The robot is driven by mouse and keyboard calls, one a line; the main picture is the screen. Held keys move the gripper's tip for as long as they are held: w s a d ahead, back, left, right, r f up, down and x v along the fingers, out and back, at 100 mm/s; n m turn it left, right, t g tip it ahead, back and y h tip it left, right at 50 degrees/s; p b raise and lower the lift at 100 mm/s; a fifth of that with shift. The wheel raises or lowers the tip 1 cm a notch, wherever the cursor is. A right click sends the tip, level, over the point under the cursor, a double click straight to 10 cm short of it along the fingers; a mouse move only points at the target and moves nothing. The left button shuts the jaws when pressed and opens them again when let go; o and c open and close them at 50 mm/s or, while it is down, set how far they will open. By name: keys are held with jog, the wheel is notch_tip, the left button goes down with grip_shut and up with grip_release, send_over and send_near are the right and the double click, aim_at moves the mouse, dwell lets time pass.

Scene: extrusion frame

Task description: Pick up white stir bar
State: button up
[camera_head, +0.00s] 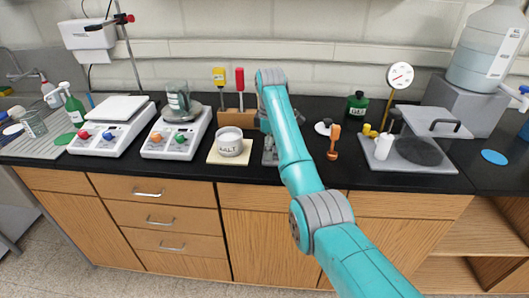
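No small white bar can be made out for certain on the bench. A short white cylinder (384,146) stands at the left side of a grey plate with a raised lid; I cannot tell whether it is the stir bar. My teal arm reaches over the middle of the bench and bends down at its far end.
Two stirrer-type devices (108,128) (178,135) stand at the left, the second bearing a beaker (178,97). A wooden rack (236,121) holds yellow and red tools. An orange-handled tool (334,141), a green bottle (356,105) and the grey plate (444,167) are at the right.

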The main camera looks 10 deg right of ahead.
jog(key=shift+f, duration=0.2)
jog(key=c, duration=0.9)
